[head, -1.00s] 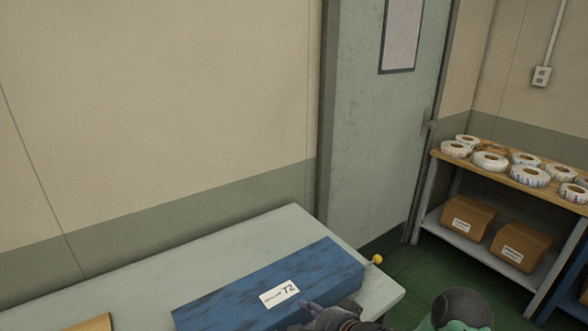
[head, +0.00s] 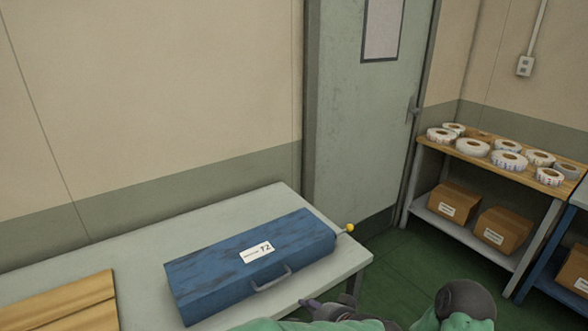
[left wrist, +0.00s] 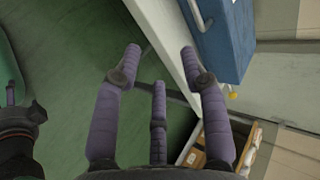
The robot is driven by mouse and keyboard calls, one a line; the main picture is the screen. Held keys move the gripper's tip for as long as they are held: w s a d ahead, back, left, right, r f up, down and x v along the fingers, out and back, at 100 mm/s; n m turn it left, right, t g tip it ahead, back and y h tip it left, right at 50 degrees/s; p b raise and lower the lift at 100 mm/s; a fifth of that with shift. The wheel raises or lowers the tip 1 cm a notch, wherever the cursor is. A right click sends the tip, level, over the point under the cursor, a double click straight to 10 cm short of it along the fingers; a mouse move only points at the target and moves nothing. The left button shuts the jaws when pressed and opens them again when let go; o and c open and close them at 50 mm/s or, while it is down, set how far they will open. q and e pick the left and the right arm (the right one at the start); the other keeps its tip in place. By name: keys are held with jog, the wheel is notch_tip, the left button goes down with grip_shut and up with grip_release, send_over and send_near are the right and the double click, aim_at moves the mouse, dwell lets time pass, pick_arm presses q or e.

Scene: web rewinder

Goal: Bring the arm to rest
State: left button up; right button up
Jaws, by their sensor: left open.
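My left gripper (left wrist: 160,65) is open and empty in the left wrist view, its purple fingers spread over the green floor and the table's edge. In the head view only part of it (head: 312,306) shows at the bottom, beside the near edge of the grey table. My green and dark arm parts cover the bottom right of the head view.
A blue case (head: 250,262) with a label and a handle lies on the grey table (head: 120,258); a yellow-knobbed rod (head: 349,228) shows at its right end. A wooden board (head: 70,305) is at left. A shelf (head: 490,152) holds tape rolls and boxes. Green floor (head: 400,262) is open between.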

pick_arm(q)
jog(key=s+a+f+n+g+h+p, duration=0.2)
jog(key=s+a+f+n+h, duration=0.1)
jog(key=f, duration=0.7)
jog(key=s+a+f+n+g+h+p, duration=0.2)
jog(key=s+a+f+n, duration=0.4)
jog(key=f, duration=0.4)
jog(key=s+a+f+n+g+h+p, duration=0.3)
jog(key=s+f, duration=0.4)
jog(key=f, duration=0.4)
jog(key=shift+a+n+g+h, duration=0.5)
jog(key=shift+a+n+h, duration=0.35)
jog(key=shift+h, duration=0.25)
jog(key=shift+d, duration=0.1)
